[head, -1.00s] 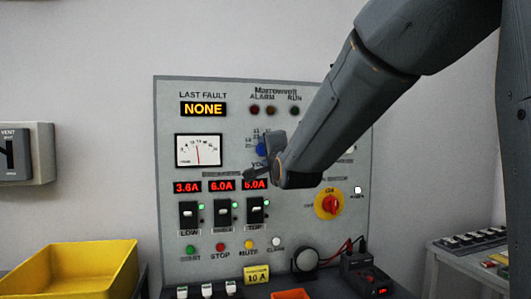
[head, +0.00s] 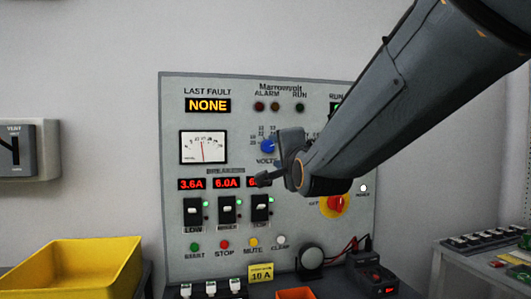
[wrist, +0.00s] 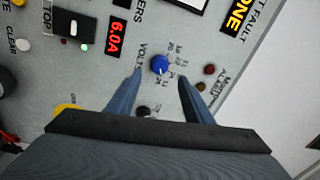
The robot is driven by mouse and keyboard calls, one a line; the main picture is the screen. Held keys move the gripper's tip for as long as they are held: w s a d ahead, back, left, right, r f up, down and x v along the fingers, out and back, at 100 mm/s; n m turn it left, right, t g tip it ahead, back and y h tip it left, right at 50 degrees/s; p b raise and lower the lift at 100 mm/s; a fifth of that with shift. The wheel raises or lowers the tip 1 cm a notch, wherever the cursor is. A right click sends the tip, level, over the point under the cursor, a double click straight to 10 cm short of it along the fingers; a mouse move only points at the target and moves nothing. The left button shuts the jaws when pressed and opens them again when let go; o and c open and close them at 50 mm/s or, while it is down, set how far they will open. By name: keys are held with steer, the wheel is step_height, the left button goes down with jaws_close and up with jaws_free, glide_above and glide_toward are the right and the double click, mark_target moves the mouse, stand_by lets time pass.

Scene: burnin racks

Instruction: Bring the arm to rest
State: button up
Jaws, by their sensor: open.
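My gripper (head: 262,180) is in front of the grey control panel (head: 300,90), with my arm coming in from the upper right. In the wrist view my gripper (wrist: 158,88) is open, its two fingers apart with nothing between them. The blue volts knob (wrist: 160,64) shows just beyond and between the fingertips in that view. My arm hides part of the panel's right side.
A yellow bin (head: 75,270) stands at the lower left. A wall box marked VENT (head: 27,150) hangs at the left. A black charger-like box (head: 370,275) and an orange tray (head: 296,294) are below the panel. A side bench (head: 485,275) is at the right.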

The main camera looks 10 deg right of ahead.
steer(key=s+f+n+g, duration=0.3)
steer(key=f+n+g, duration=0.1)
steer(key=f, duration=0.8)
steer(key=s+f+n+g, duration=0.3)
steer(key=f+g, duration=0.2)
steer(key=f, duration=0.7)
steer(key=s+f+n+g, duration=0.4)
steer(key=s+f, duration=0.4)
steer(key=s, duration=0.2)
steer(key=s+f+n+g+p, duration=0.1)
steer(key=s+f+n+g, duration=0.4)
steer(key=s, duration=0.6)
step_height(320, 180, down, 3)
steer(key=shift+s+r+g, duration=0.15)
steer(key=shift+s+g, duration=0.05)
steer(key=shift+g, duration=0.1)
